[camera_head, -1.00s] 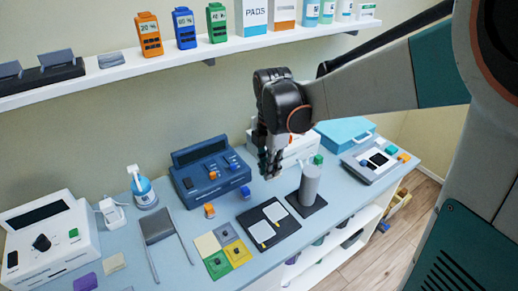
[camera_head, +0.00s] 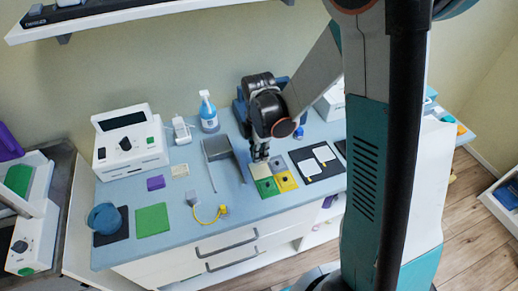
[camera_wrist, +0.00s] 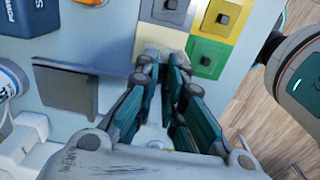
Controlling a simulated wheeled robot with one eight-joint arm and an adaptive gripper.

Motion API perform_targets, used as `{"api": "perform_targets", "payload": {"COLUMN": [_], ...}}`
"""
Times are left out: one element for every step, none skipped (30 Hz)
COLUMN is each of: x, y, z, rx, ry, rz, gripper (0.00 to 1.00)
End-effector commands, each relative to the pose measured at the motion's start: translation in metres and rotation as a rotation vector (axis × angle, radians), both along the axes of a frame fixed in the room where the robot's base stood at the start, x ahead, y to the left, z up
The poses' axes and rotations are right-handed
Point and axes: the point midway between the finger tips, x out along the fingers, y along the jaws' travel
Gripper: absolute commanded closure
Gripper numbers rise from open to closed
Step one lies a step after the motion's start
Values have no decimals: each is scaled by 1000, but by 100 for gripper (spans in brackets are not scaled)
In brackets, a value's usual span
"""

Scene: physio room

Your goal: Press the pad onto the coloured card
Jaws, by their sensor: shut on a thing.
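A group of four coloured squares lies on the blue-grey counter: beige (camera_head: 257,171), grey-blue (camera_head: 276,164), green (camera_head: 267,187) and yellow (camera_head: 285,182). In the wrist view the beige (camera_wrist: 158,38), grey-blue (camera_wrist: 166,12), green (camera_wrist: 207,58) and yellow (camera_wrist: 225,17) squares show too. The last three each carry a small dark block. My gripper (camera_head: 261,157) points down over the beige square, very near or touching. In the wrist view my gripper (camera_wrist: 162,62) has its fingers drawn together on the pad, which they hide.
A grey stand (camera_head: 218,148) is close left of my gripper. A black mat (camera_head: 318,163) with white pieces lies to the right. A yellow-ended cable (camera_head: 222,209), a green sheet (camera_head: 152,220) and a purple block (camera_head: 156,183) lie left. Bare counter shows in front.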

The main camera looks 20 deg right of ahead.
Motion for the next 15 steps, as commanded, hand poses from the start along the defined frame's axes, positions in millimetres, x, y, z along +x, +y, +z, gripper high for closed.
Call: {"api": "perform_targets", "payload": {"x": [0, 0, 0, 0, 0, 0, 0, 0, 0, 0, 0, 0, 0, 0, 0], "y": [0, 0, 0, 0, 0, 0, 0, 0, 0, 0, 0, 0, 0, 0, 0], "z": [-4, -6, -9, -12, -14, -17, -20, -23, -27, -29, -32, -36, -38, -41, -44], "rx": [0, 0, 0, 0, 0, 0, 0, 0, 0, 0, 0, 0, 0, 0, 0], "ry": [0, 0, 0, 0, 0, 0, 0, 0, 0, 0, 0, 0, 0, 0, 0], "rz": [0, 0, 0, 1, 1, 1, 1, 1, 1, 1, 1, 1, 1, 1, 1], "gripper": [100, 100, 100, 100, 100, 100, 100, 100, 100, 100, 100, 100, 100, 100, 100]}}
